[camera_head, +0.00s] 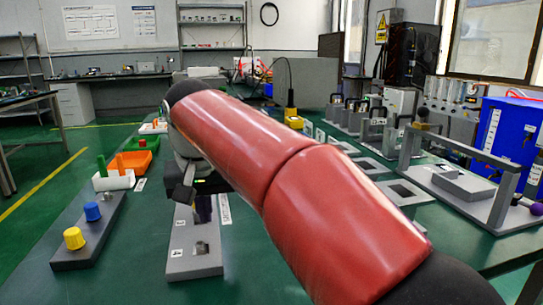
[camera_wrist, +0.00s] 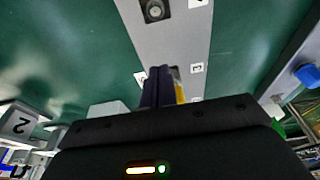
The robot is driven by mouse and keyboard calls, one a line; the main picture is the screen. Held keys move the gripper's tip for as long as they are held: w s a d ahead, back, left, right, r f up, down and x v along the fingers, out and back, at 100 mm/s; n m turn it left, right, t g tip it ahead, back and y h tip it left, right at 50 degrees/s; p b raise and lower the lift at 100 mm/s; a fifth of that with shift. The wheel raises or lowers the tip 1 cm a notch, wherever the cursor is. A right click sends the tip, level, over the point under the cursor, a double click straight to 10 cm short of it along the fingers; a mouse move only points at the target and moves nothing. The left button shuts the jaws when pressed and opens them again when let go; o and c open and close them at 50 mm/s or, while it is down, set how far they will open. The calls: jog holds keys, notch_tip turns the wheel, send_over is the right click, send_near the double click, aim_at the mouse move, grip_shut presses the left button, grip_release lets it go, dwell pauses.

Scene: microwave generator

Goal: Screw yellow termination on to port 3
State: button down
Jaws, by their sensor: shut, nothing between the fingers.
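The yellow termination (camera_head: 74,240) stands upright at the near end of a dark grey holder (camera_head: 75,258), with a blue one (camera_head: 92,211) behind it in the head view. A light grey plate (camera_head: 178,268) lies to the right, with a square port (camera_head: 201,247) near its front. A port also shows at the top of the wrist view (camera_wrist: 155,10). My gripper (camera_wrist: 163,72) is shut and empty above the plate; its dark fingers also show in the head view (camera_head: 203,207). A yellow sliver (camera_wrist: 180,93) shows beside the fingers; I cannot tell what it is.
A white holder (camera_head: 113,181) with a green piece and an orange tray (camera_head: 131,162) lie beyond the dark holder. A grey frame (camera_head: 470,190) and other blocks stand to the right. My red arm hides the table's middle. Bare green table lies between holder and plate.

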jog(key=shift+w+a, duration=0.1)
jog(key=shift+w, duration=0.05)
jog(key=shift+s+a+r+p, duration=0.15)
jog(key=shift+a+p, duration=0.3)
jog(key=shift+p, duration=0.6)
jog(key=shift+a+p, duration=0.5)
jog(key=shift+p, duration=0.35)
jog(key=shift+s, duration=0.15)
jog(key=shift+s, duration=0.25)
notch_tip(320, 180, up, 6)
jog(key=shift+f, duration=0.1)
dwell(0.6)
